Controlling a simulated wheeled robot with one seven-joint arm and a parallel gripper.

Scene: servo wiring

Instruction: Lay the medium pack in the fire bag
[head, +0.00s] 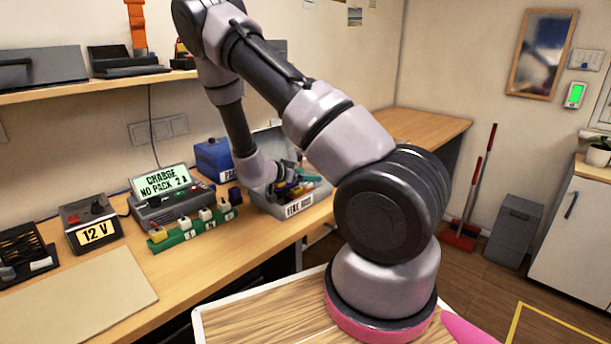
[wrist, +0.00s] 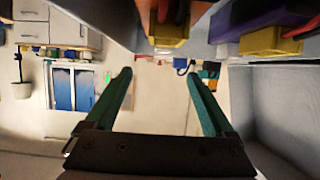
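The open grey container (head: 299,205), with a partly readable label that seems to say FIRE, stands at the bench's right part with its lid raised behind. I take it as the fire bag. Coloured packs, yellow and purple among them, show in or at it, partly hidden by my arm. My gripper (wrist: 158,65) is over the container in the head view. In the wrist view its teal fingers are apart with nothing between them. A yellow block (wrist: 168,35) and a purple block (wrist: 250,28) are beyond the fingers. I cannot tell which is the medium pack.
A green rack (head: 193,235) with several small connectors stands left of the container. Behind it are a charger (head: 160,195) reading CHARGE NO PACK 2 A and a blue box (head: 213,158). A 12 V unit (head: 91,222) stands farther left. The front-left mat (head: 75,298) is clear.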

